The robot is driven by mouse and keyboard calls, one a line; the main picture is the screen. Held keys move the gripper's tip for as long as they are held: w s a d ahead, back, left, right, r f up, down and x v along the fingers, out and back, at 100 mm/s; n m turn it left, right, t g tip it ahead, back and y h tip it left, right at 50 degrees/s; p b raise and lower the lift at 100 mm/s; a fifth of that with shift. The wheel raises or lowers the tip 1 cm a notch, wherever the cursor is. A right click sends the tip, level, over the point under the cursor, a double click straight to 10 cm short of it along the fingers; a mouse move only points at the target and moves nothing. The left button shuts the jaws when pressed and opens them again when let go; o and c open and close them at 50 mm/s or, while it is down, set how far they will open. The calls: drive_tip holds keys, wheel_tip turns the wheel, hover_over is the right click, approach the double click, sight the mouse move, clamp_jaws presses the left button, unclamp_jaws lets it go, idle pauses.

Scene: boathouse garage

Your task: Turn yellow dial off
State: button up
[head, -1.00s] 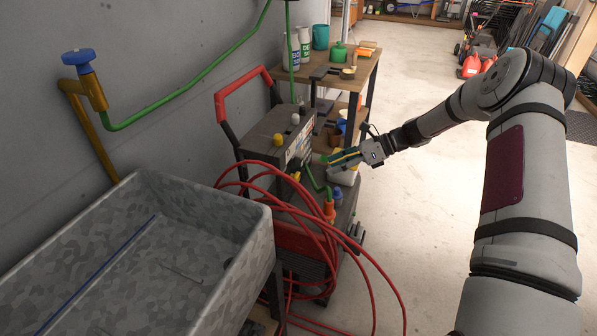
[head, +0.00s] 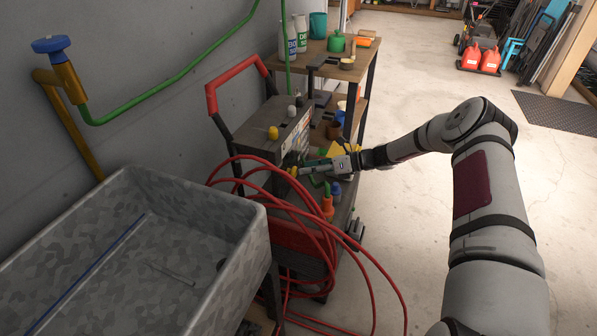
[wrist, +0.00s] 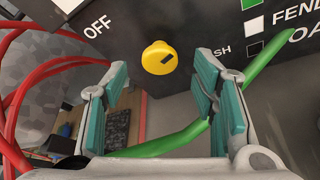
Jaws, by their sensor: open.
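The yellow dial (wrist: 159,57) sits on the dark front panel of a machine (wrist: 200,28). Its dark mark is on its right side, away from the "OFF" lettering at upper left; lettering ending in "SH" is to its right. My gripper (wrist: 160,80) is open, with one teal-padded finger on each side of the dial and a visible gap to both. In the head view my gripper (head: 305,169) is at the machine's front, and the yellow dial (head: 293,171) shows small at its tip. The dial's far side is hidden.
Red hose loops (head: 325,235) hang in front of the machine. A green hose (wrist: 175,140) crosses below the dial. A grey sink (head: 195,200) stands at left, and a wooden shelf table (head: 358,68) behind. Open floor (head: 410,240) lies to the right.

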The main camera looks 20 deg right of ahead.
sight(296, 171)
drive_tip(key=shift+x, duration=2.05)
drive_tip(key=shift+c, duration=0.3)
drive_tip(key=c, duration=1.1)
